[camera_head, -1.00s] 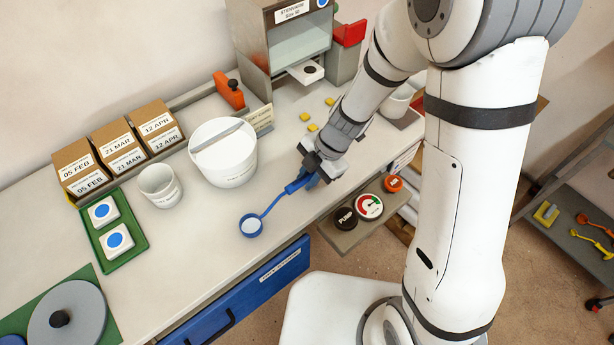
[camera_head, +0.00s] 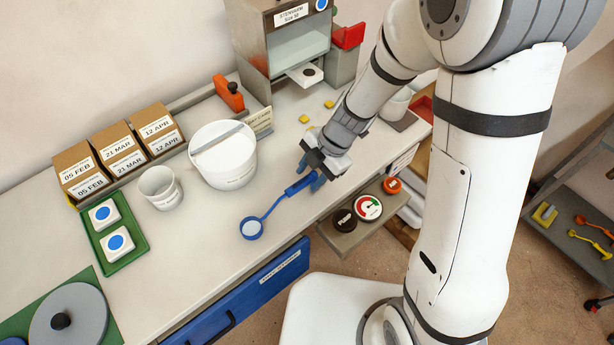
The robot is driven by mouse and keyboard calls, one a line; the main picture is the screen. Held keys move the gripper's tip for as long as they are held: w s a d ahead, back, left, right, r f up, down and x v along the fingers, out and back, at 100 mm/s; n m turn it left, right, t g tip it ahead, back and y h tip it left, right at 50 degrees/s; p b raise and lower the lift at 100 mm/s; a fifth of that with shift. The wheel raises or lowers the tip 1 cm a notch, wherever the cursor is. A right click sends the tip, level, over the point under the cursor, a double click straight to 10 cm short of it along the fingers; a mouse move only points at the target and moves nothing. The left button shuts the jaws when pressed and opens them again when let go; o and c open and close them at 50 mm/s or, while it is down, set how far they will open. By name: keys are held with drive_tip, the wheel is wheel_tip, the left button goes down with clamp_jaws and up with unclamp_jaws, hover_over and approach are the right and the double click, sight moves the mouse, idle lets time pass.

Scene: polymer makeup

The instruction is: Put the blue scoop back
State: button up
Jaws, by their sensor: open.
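The blue scoop (camera_head: 270,211) lies on the pale worktop near its front edge. Its round bowl is at the lower left and looks white inside, and its handle runs up to the right. My gripper (camera_head: 318,180) is open at the handle's far end, low over the worktop. The wrist and fingers partly hide that end, so I cannot tell whether the fingers touch the handle.
A white tub (camera_head: 222,158) with a grey bar across it and a white cup (camera_head: 160,187) stand left of the scoop. A dark side shelf (camera_head: 578,225) at right holds yellow and orange utensils. A blue drawer (camera_head: 245,300) is below.

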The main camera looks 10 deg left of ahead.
drive_tip(key=p+v, duration=0.1)
drive_tip(key=v, duration=0.9)
drive_tip(key=w+d+r+m+t, duration=0.6)
drive_tip(key=w+r+m+t, duration=0.4)
drive_tip(key=w+r+t, duration=0.15)
drive_tip(key=s+d+r+m+h, duration=0.2)
drive_tip(key=d+r+m+h, duration=0.3)
drive_tip(key=d+m, duration=0.45)
drive_tip(key=s+d+m+g+h, duration=0.2)
drive_tip(key=s+d+m, duration=0.1)
drive_tip(key=s+d, duration=0.3)
drive_tip(key=s+a+f+m+g+y, duration=0.1)
drive_tip(key=s+f+m+g, duration=0.1)
drive_tip(key=s, duration=0.4)
drive_tip(key=s+a+f+m+g+y, duration=0.1)
drive_tip(key=s+f+m+g, duration=0.1)
drive_tip(key=s, duration=0.5)
drive_tip(key=shift+a+m+g+y, duration=0.3)
drive_tip(key=shift+m+g+y, duration=0.1)
drive_tip(key=shift+m, duration=0.45)
drive_tip(key=shift+c, duration=0.5)
